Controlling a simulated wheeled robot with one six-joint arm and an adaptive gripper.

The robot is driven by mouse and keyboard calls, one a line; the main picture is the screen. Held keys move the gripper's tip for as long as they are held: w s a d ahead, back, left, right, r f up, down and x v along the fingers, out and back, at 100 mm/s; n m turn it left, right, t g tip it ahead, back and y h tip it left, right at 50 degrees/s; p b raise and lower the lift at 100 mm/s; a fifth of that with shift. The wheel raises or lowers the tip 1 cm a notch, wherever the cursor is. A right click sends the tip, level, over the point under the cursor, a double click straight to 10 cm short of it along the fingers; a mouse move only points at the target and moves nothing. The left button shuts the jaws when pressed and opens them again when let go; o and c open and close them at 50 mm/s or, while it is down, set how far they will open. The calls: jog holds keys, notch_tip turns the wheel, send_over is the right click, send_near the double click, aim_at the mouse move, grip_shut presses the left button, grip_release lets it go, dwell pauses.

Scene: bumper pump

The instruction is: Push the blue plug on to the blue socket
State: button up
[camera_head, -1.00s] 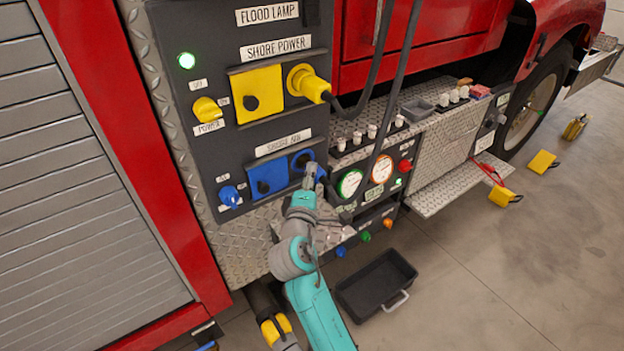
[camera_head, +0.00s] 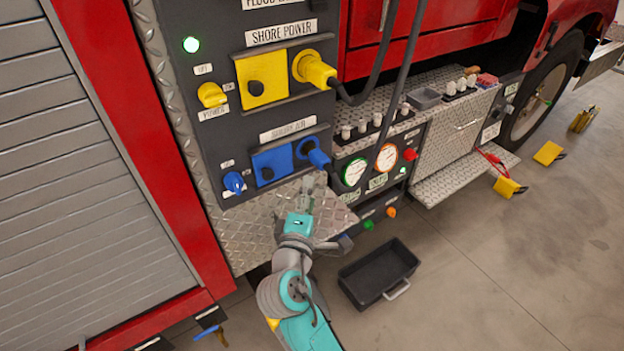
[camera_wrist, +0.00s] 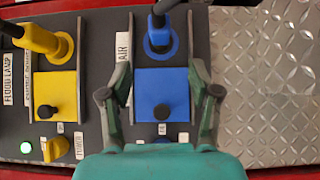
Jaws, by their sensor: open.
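The blue plug (camera_head: 317,157) sits at the round blue socket (camera_head: 304,147) on the dark panel, with its black cable leading away right and upward. In the wrist view the plug (camera_wrist: 159,33) points into the blue socket ring (camera_wrist: 174,48); I cannot tell how deep it sits. A blue square cover (camera_wrist: 160,88) with a black knob is beside the socket. My gripper (camera_head: 309,187) is open and empty, below the plug in the head view and apart from it. In the wrist view its fingers (camera_wrist: 159,70) spread to either side of the blue cover.
A yellow plug (camera_head: 314,70) with a cable sits above, beside a yellow cover (camera_head: 263,80). A blue switch (camera_head: 233,182) and gauges (camera_head: 355,171) flank the blue socket. The cables hang close to the right. A black bin (camera_head: 378,272) stands on the clear floor.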

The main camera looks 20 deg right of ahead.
jog(key=shift+v, duration=1.1)
jog(key=s+d+f+m+g+y, duration=0.15)
jog(key=s+f+y, duration=0.25)
jog(key=s+f, duration=0.55)
jog(key=s+d+f+y, duration=0.3)
jog(key=s+f, duration=0.5)
jog(key=s, duration=0.2)
jog(key=s+d+r+m, duration=0.1)
jog(key=s+r+m, duration=0.2)
jog(key=s, duration=0.9)
jog(key=s+d+r+m, duration=0.1)
jog(key=s+r+m, duration=0.2)
jog(key=s+m, duration=0.5)
jog(key=s, duration=0.3)
jog(key=shift+s+d+r+y, duration=0.15)
jog(key=shift+s+d+y, duration=0.15)
jog(key=shift+s+d, duration=0.1)
jog(key=shift+o, duration=0.4)
jog(key=shift+m, duration=0.25)
